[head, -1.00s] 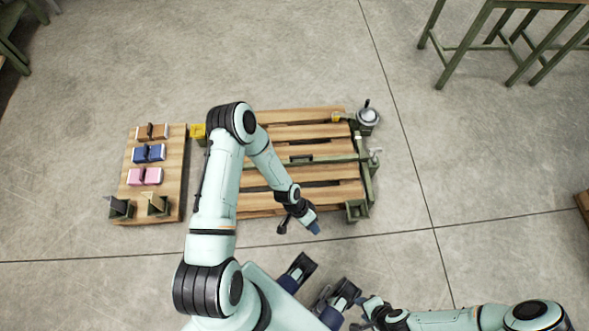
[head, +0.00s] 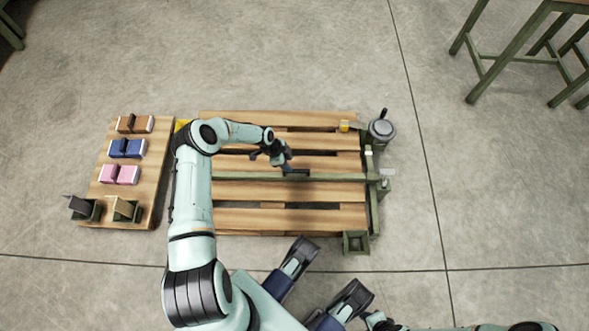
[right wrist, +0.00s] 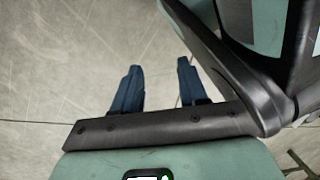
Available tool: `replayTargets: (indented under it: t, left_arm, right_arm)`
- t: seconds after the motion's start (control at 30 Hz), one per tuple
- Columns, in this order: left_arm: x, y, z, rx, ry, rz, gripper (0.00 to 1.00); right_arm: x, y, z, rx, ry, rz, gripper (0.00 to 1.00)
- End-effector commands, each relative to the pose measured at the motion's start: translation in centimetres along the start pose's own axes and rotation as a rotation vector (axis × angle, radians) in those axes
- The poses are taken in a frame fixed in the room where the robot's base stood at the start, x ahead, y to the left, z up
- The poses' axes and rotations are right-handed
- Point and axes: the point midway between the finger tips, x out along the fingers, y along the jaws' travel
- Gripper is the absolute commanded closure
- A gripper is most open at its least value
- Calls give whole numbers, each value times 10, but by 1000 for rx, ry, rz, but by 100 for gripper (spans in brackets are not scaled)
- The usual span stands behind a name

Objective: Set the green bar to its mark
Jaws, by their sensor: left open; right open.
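The green bar (head: 235,176) lies across the wooden pallet from left to right, near its middle. Its right end meets a green side rail (head: 375,210). A small pale patch (head: 369,153) shows on that rail above the bar's end; I cannot tell whether it is the mark. My left gripper (head: 289,168) is open over the middle of the bar, close to a dark grip (head: 298,171) on it. I cannot tell whether the fingers touch or surround this grip. My right gripper (right wrist: 158,66) is open and empty over bare floor in the right wrist view.
A wooden board (head: 148,200) with brown, blue and pink pieces lies to the left. A table stands upper right.

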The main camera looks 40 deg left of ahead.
Motion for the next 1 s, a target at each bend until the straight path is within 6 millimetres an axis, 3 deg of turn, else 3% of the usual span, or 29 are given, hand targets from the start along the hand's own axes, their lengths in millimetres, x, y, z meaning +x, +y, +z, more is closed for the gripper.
replayTargets:
  t: [0.1, 0.3, 0.73, 0.77, 0.8, 0.9, 1.0]
  left_arm:
    - [28, 0, 0, 0, 1, 1, 57]
    - [55, 0, 0, 0, 1, -1, 57]
    - [65, 0, 0, -1, 0, -2, 57]
    - [65, 0, 0, -1, 0, -1, 61]
    - [65, 0, 0, -1, 0, -1, 74]
    - [65, 0, 0, -1, 0, -1, 100]
    - [65, 0, 0, -1, 0, -2, 100]
  right_arm:
    - [11, 11, 12, 15, -47, 20, 57]
    - [18, 22, 28, 32, -103, 44, 57]
    - [20, 27, 35, 39, -128, 55, 57]
    - [20, 27, 35, 39, -127, 55, 57]
    - [20, 27, 35, 38, -127, 54, 57]
    - [20, 27, 34, 38, -127, 54, 57]
    - [20, 27, 34, 38, -127, 54, 57]
